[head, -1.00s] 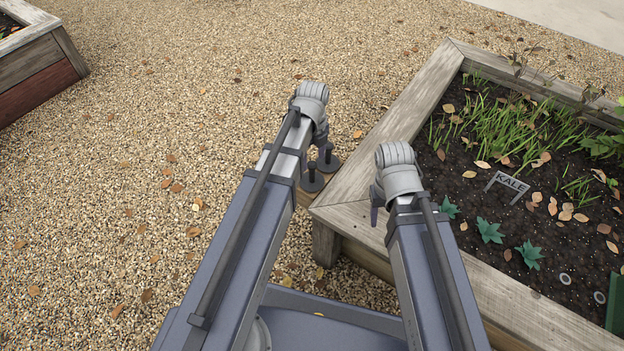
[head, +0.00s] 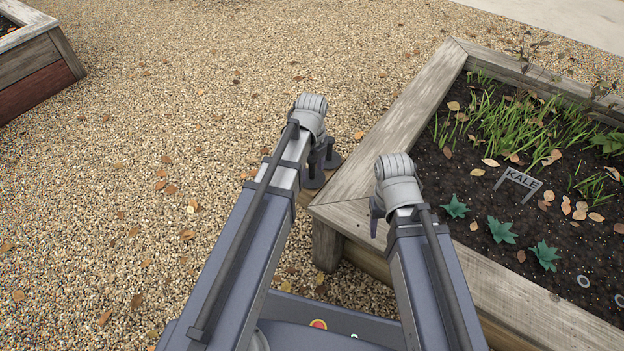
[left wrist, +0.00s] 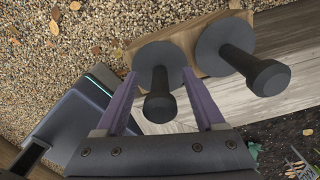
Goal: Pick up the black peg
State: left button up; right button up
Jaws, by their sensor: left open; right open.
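Two dark, near-black pegs with round disc bases stand on a wooden board. In the left wrist view one peg (left wrist: 159,100) stands between the spread purple fingers of my left gripper (left wrist: 161,75); contact cannot be told. The other peg (left wrist: 258,72) stands just to its right, outside the fingers. In the head view my left gripper (head: 320,155) is over the pegs and partly hides them; one disc base (head: 312,181) shows beside the bed corner. My right gripper (head: 376,215) is open above the bed's near corner, its fingers mostly hidden by its wrist.
The raised bed's wooden rim (head: 395,125) runs close to the right of the pegs. The bed holds a KALE sign (head: 522,180), small green plants and grass. Gravel (head: 150,170) with scattered leaves lies open on the left. Another wooden bed (head: 35,65) is at the far left.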

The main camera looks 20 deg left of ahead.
pick_arm(q)
jog(key=shift+f, duration=0.1)
grip_shut()
dwell(0.5)
